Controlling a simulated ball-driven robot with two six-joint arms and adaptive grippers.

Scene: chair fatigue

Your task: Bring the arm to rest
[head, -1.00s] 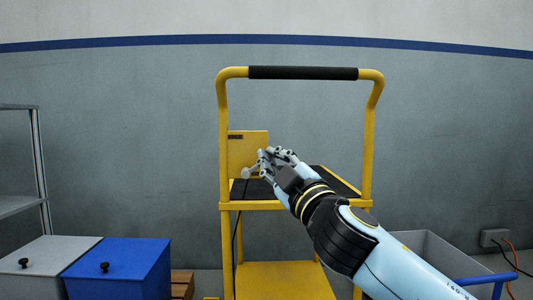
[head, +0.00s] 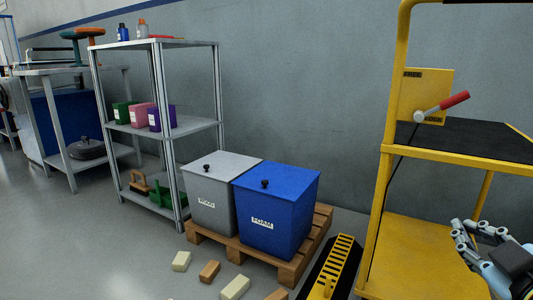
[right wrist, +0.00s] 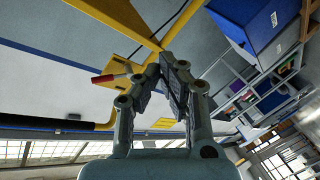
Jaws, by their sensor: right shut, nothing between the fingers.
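My right gripper (head: 462,238) is at the lower right of the head view, in front of the yellow cart (head: 388,150). Its fingers are shut and empty, and they also show together in the right wrist view (right wrist: 166,62). The gripper is apart from the red-handled lever (head: 452,102), which sits on the cart's yellow plate (head: 411,90) and tilts up to the right. The lever's red grip (right wrist: 102,78) also shows in the right wrist view, left of the fingers. My left gripper is not in view.
A grey bin (head: 212,197) and a blue bin (head: 268,215) stand on a wooden pallet (head: 283,270). Several loose blocks lie on the floor in front. A yellow and black step (head: 335,262) lies beside the cart. A metal shelf (head: 158,88) stands at the left.

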